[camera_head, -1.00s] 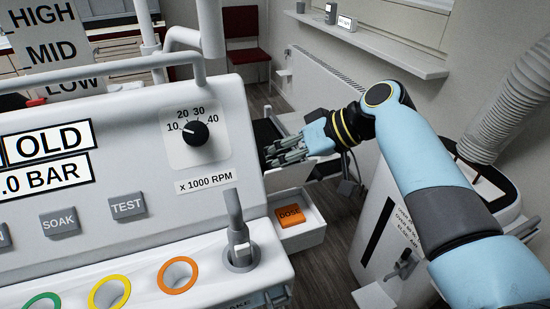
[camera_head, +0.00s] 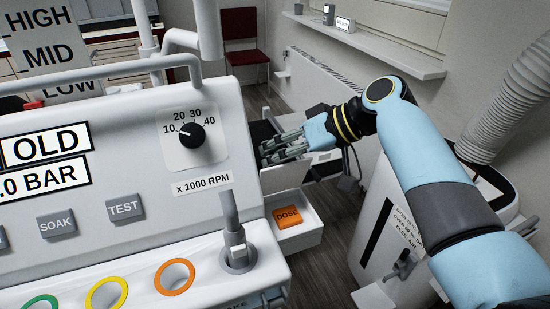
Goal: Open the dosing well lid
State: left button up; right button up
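The orange block marked DOSE (camera_head: 287,216) lies in a white open-topped tray (camera_head: 304,238) at the right side of the white machine (camera_head: 120,225). I cannot make out for certain which part is the dosing well lid; a pale flat panel (camera_head: 326,166) shows above the tray, just below my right gripper. My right gripper (camera_head: 264,154) is beside the machine's right edge, above and behind the DOSE block, pointing left. Its fingers look close together, but their gap is unclear. I see nothing held in them. My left gripper is out of view.
The machine's face has a speed knob (camera_head: 191,135), a TEST button (camera_head: 125,208), coloured rings and a grey lever (camera_head: 234,232) near the tray. A white bin-like unit (camera_head: 385,240) stands at right, with a ribbed hose (camera_head: 505,110) above. Floor shows between it and the machine.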

jog(key=o, duration=0.4)
jog(key=shift+d+f, duration=0.1)
jog(key=shift+d, duration=0.15)
jog(key=shift+o, duration=0.3)
jog(key=shift+s+a, duration=0.1)
jog(key=shift+a, duration=0.1)
jog(key=v, duration=1.2)
